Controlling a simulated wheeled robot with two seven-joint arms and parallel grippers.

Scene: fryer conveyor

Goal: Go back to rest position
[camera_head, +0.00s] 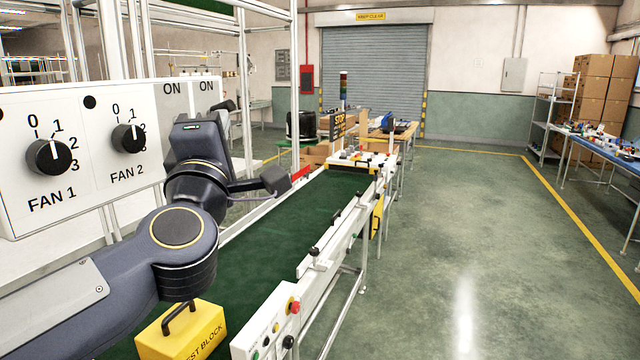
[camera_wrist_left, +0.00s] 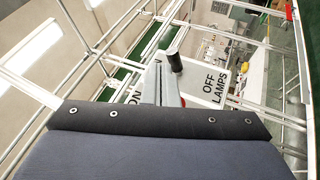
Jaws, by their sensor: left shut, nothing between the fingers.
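My left arm comes in from the left, and my left gripper (camera_head: 198,138) is raised in front of the right part of the white switch panel (camera_head: 75,190), above the conveyor. Its dark body hides part of the panel below the two ON labels. The fingers are hidden in the head view. In the left wrist view the shut grey fingers (camera_wrist_left: 161,86) show beyond the dark housing, with nothing held. A dark cylindrical handle (camera_wrist_left: 175,62) shows close beyond them, near the OFF LAMPS label; I cannot tell whether they touch. My right gripper is not in view.
A green conveyor (camera_head: 275,225) runs away from me below the gripper. A yellow test block (camera_head: 190,335) with a dark handle sits at its near end, below my arm. White frame posts (camera_head: 245,80) stand behind the panel. The floor (camera_head: 470,240) at right is clear.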

